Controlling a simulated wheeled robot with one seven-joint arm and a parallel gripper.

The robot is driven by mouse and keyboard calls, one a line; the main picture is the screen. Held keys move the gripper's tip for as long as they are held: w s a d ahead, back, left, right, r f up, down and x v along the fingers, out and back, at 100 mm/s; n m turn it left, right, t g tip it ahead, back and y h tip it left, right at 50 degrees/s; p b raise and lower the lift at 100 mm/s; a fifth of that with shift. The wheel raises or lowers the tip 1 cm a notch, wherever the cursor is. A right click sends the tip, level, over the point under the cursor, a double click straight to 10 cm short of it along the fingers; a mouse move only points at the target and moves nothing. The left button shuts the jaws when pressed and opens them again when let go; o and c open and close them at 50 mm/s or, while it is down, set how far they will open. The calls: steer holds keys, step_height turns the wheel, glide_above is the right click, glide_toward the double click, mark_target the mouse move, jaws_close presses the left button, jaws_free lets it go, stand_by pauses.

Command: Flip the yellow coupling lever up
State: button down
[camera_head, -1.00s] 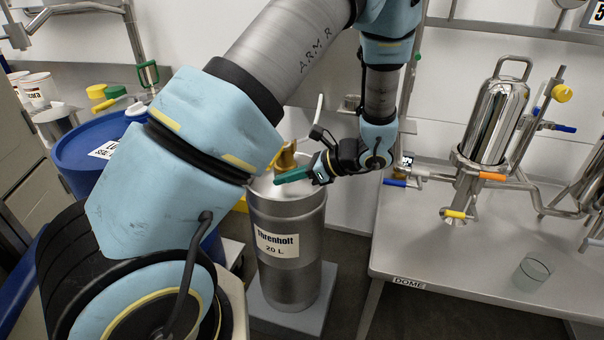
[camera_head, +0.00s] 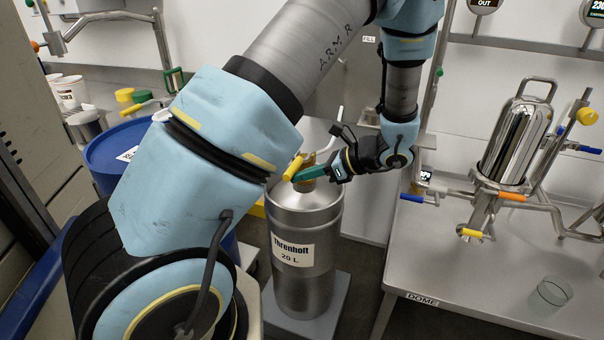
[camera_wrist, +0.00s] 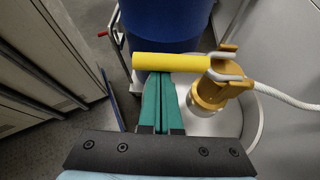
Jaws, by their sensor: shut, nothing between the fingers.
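The yellow coupling lever (camera_wrist: 171,61) has a thick yellow grip on a grey wire bail. It joins a brass coupling (camera_wrist: 215,92) on top of the steel keg (camera_head: 306,255) labelled "20 L". In the wrist view the lever lies level, pointing left from the coupling. In the head view the lever (camera_head: 293,167) shows as a short tilted yellow bar beside my gripper. My gripper (camera_wrist: 160,76), with green fingers, is shut and empty. Its fingertips are right at the lever's underside in the wrist view; I cannot tell whether they touch. The gripper also shows in the head view (camera_head: 308,174).
A blue drum (camera_head: 108,160) stands left of the keg, partly behind my arm. A white hose (camera_wrist: 285,98) runs from the coupling.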

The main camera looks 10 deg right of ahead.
steer(key=shift+r+p, duration=0.4)
steer(key=shift+p, duration=0.45)
step_height(320, 180, up, 2)
steer(key=m+p, duration=0.1)
steer(key=p, duration=0.1)
steer(key=g+y+p, duration=0.1)
steer(key=p, duration=0.2)
steer(key=shift+w+r+m+g, duration=0.1)
steer(key=shift+r+m+g, duration=0.1)
steer(key=shift+m+g, duration=0.15)
steer(key=r+m+g+y+p, duration=0.1)
steer(key=p, duration=0.1)
steer(key=shift+w+d+p, duration=0.1)
steer(key=shift+w+p, duration=0.05)
steer(key=shift+p, duration=0.25)
steer(key=shift+w+d+r+m+p, duration=0.15)
steer(key=shift+r+m+p, duration=0.1)
steer(key=shift+p, duration=0.15)
steer(key=shift+r, duration=0.1)
steer(key=b, duration=0.3)
glide_toward(291, 168)
steer(key=s+d, duration=0.2)
steer(key=shift+s+d, duration=0.1)
steer(key=shift+d, duration=0.3)
